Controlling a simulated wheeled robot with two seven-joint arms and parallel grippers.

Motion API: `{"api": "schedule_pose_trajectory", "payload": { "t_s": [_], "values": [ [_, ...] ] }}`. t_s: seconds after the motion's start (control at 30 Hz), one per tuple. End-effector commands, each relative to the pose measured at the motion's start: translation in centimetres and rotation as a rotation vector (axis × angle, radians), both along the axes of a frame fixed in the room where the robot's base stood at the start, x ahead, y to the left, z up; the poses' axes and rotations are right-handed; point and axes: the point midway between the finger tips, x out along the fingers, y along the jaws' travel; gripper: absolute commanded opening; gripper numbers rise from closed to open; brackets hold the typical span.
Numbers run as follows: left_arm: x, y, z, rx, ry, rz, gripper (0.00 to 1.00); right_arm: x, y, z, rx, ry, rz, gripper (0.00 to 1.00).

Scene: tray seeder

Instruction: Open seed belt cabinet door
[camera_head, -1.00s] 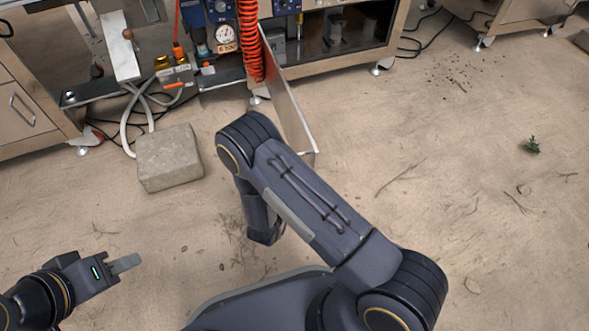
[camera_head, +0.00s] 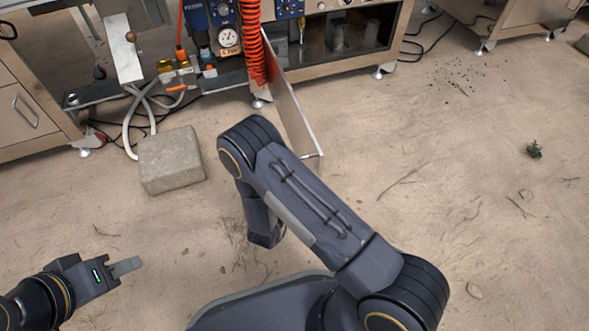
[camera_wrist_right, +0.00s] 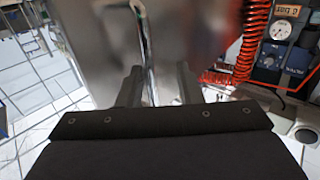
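The seed belt cabinet (camera_head: 340,63) stands at the top of the head view, with its dark interior showing. Its door (camera_head: 290,112) is swung out towards me, seen nearly edge-on. My right arm reaches up near the door, and its gripper is hidden in the head view. In the right wrist view the right gripper (camera_wrist_right: 158,86) has its fingers apart, in front of a shiny metal panel. A bright vertical bar or edge (camera_wrist_right: 147,45) shows between them; I cannot tell whether they touch it. My left gripper (camera_head: 126,266) is low at the left, far from the door, seen side-on.
A stone block (camera_head: 170,160) lies on the floor left of the door. A red coiled hose (camera_head: 252,40) hangs beside the door's hinge side, near gauges. A drawer unit (camera_head: 25,115) stands at far left. The floor at right is mostly clear.

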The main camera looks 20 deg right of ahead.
Motion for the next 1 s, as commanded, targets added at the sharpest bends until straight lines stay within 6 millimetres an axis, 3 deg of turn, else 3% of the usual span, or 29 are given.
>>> {"api": "schedule_pose_trajectory", "payload": {
  "t_s": [0.5,1.0],
  "values": [
    [0.0,0.0,2.3,0.000,0.000,0.000,0.36,-5.3,4.8,0.1,0.000,0.000,0.004,0.33],
    [0.0,0.0,2.3,0.000,0.000,0.000,0.36,-5.7,5.1,0.0,-0.001,-0.001,0.001,0.33]
  ]
}}
